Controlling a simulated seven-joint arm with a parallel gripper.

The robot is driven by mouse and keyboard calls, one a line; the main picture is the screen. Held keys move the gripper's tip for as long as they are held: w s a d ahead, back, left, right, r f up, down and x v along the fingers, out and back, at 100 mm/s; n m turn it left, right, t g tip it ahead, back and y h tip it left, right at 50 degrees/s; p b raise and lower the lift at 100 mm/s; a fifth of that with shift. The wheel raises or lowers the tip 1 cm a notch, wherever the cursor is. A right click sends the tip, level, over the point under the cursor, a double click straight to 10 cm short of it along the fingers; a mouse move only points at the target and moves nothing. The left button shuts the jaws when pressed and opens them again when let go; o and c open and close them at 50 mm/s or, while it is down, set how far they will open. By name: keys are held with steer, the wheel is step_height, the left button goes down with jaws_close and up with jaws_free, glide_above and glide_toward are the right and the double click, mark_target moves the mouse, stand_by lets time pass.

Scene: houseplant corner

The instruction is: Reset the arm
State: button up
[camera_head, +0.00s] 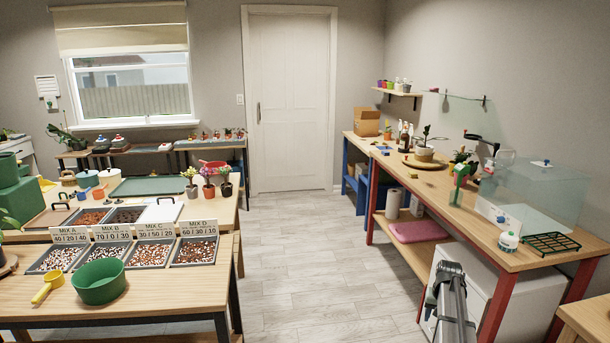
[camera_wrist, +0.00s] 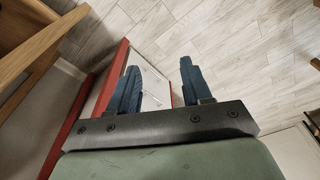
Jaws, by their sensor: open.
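My gripper (camera_wrist: 159,65) shows in the wrist view with its two dark blue fingers apart and nothing between them. Past the fingers are a red bench leg, a white cabinet front and the floor. In the head view my grey arm (camera_head: 456,300) hangs at the lower right, in front of the white cabinet under the right bench. A small green and dark part shows at its left side; the fingertips cannot be made out there.
The right bench (camera_head: 440,190) holds a glass tank (camera_head: 535,195), a green wire rack (camera_head: 551,243) and plants. A white cabinet (camera_head: 530,305) stands beneath it. The left tables carry mix trays, a green bowl (camera_head: 100,282) and a yellow scoop (camera_head: 47,288). The floor (camera_head: 300,255) between is clear.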

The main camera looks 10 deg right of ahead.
steer(key=s+a+f+n, duration=0.2)
steer(key=s+a+f, duration=0.25)
steer(key=a, duration=0.85)
steer(key=s+a+f+n+g, duration=0.1)
steer(key=s+a+f+n, duration=0.15)
steer(key=s+a, duration=0.7)
steer(key=s+a+f+n, duration=0.15)
steer(key=a+f, duration=0.25)
steer(key=a, duration=1.2)
steer(key=s+f+g, duration=0.3)
steer(key=s+f, duration=0.7)
steer(key=s, duration=0.4)
steer(key=s+f+g, duration=0.4)
steer(key=s+f, duration=0.6)
steer(key=s, duration=0.5)
steer(key=shift+d+f+y, duration=0.15)
steer(key=shift+f+y, duration=0.15)
steer(key=shift+f, duration=0.05)
